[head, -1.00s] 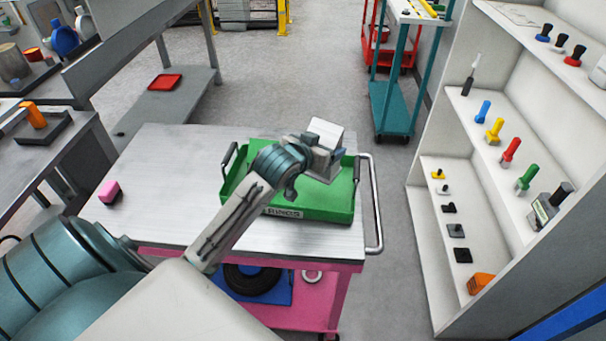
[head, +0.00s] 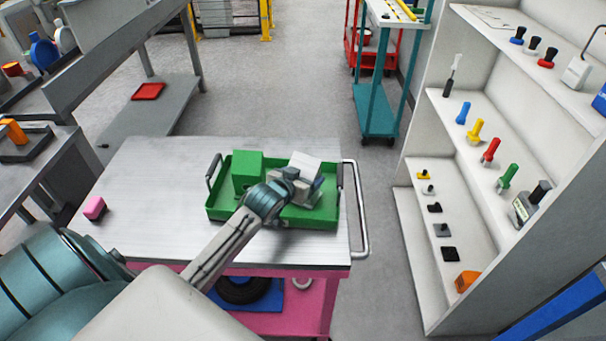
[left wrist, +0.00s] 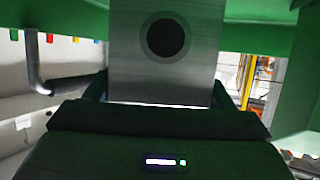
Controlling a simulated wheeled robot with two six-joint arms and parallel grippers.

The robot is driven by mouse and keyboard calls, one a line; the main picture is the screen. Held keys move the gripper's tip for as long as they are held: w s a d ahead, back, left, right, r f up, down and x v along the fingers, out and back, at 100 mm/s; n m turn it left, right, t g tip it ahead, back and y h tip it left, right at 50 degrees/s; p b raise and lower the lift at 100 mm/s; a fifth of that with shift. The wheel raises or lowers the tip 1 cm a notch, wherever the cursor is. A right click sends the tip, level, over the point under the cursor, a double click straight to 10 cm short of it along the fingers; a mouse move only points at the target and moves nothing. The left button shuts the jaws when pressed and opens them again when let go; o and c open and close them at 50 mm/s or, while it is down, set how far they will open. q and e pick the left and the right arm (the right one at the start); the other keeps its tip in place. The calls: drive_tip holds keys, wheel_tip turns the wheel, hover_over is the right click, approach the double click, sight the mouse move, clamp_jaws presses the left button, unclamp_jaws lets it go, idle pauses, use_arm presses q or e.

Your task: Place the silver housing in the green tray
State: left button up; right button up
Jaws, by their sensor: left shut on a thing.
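The silver housing (head: 304,164) is a pale grey block in the head view, over the right part of the green tray (head: 218,208). My left gripper (head: 308,187) is shut on it. In the left wrist view the housing (left wrist: 190,75) shows a flat metal face with a round dark hole, between the fingers. Green tray walls (left wrist: 297,75) show around it there. I cannot tell whether the housing touches the tray floor. My right gripper is not in view.
A green block (head: 247,166) stands in the left part of the tray. The tray sits on a cart top (head: 150,185) with a metal handle (head: 356,210) at right. A pink block (head: 94,208) lies at the left. White shelves (head: 415,215) stand to the right.

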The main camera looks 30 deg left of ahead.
use_arm(q)
drive_tip(key=o, duration=0.7)
drive_tip(key=shift+f, duration=0.15)
drive_tip(key=shift+c, duration=0.2)
drive_tip(key=o, duration=0.3)
drive_tip(key=shift+o, duration=0.7)
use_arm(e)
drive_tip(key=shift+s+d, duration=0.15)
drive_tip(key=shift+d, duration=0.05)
use_arm(q)
drive_tip(key=b+v, duration=0.2)
drive_tip(key=v, duration=1)
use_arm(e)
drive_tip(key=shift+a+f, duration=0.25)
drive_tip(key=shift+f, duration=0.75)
